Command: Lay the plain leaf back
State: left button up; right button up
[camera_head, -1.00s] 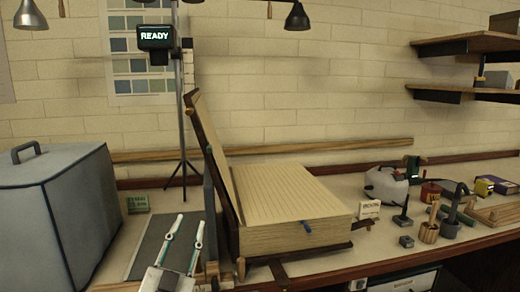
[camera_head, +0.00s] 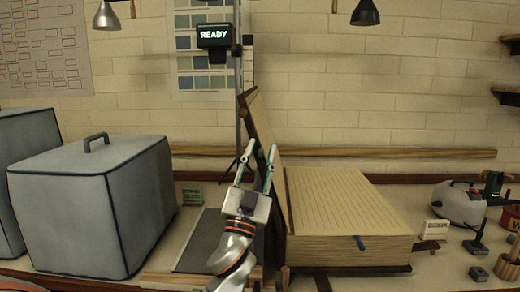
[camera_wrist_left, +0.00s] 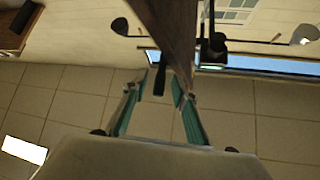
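A very large open book has a thick block of lined pages (camera_head: 345,205) lying flat on the bench, with a blue tab at its front. A tall tan leaf or cover with a dark brown edge (camera_head: 250,108) stands up at the block's left side, leaning left. I cannot tell whether this is the plain leaf. My left gripper (camera_head: 256,158) is open in front of the standing piece and hides part of it. In the left wrist view, its fingertips (camera_wrist_left: 162,82) are apart, with a brown edge (camera_wrist_left: 172,35) just beyond them; contact is unclear. My right gripper is not in view.
A grey box with a handle (camera_head: 90,205) stands on the left. A dark mat (camera_head: 203,240) lies between it and the book. A stand with a READY display (camera_head: 214,36) rises behind. A small white machine (camera_head: 458,204) and tools crowd the right.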

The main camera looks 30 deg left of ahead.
pick_arm(q)
jog(key=shift+w, duration=0.2)
grip_shut()
jog(key=shift+r, duration=0.1)
